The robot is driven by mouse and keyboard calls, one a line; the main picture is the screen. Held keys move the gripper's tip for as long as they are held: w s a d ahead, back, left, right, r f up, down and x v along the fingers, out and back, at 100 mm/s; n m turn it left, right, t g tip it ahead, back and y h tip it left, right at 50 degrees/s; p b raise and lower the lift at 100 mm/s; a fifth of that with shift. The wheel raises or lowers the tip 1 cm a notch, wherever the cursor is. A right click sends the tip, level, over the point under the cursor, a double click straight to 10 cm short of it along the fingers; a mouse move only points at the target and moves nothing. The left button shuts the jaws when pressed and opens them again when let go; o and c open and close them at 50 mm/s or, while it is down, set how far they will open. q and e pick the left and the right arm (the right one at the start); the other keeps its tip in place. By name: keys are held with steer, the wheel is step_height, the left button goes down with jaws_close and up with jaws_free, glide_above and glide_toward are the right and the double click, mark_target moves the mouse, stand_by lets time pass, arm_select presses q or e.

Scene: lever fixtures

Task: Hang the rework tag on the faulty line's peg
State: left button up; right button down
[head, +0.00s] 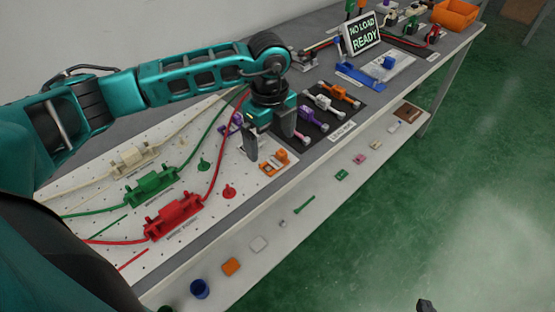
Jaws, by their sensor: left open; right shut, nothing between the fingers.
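My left gripper (269,145) is open, fingers pointing down, just behind and above a small orange piece (276,162) on a pale plate. I cannot tell whether this piece is the rework tag; no tag lettering is readable. Three lines with connector blocks lie on the white pegboard: cream (132,158), green (152,187) and red (173,217). A green peg (203,165) and a red peg (229,192) stand right of their blocks. Any cream peg is not clear. Only a dark tip of my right gripper (425,306) shows at the bottom edge, away from the bench.
A dark mat holds purple (312,118), white (325,103) and orange (344,95) lever pieces. A sign (362,36) reads "NO LOAD READY". An orange bin (456,14) stands at the far end. Green floor is free at right.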

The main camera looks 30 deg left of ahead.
mark_target(274, 162)
arm_select(q)
steer(key=shift+w+d+f, duration=0.1)
steer(key=shift+f, duration=1.4)
steer(key=shift+w+d+f, duration=0.1)
steer(key=shift+f, duration=1.4)
steer(key=c, duration=1.1)
steer(key=shift+r, duration=0.1)
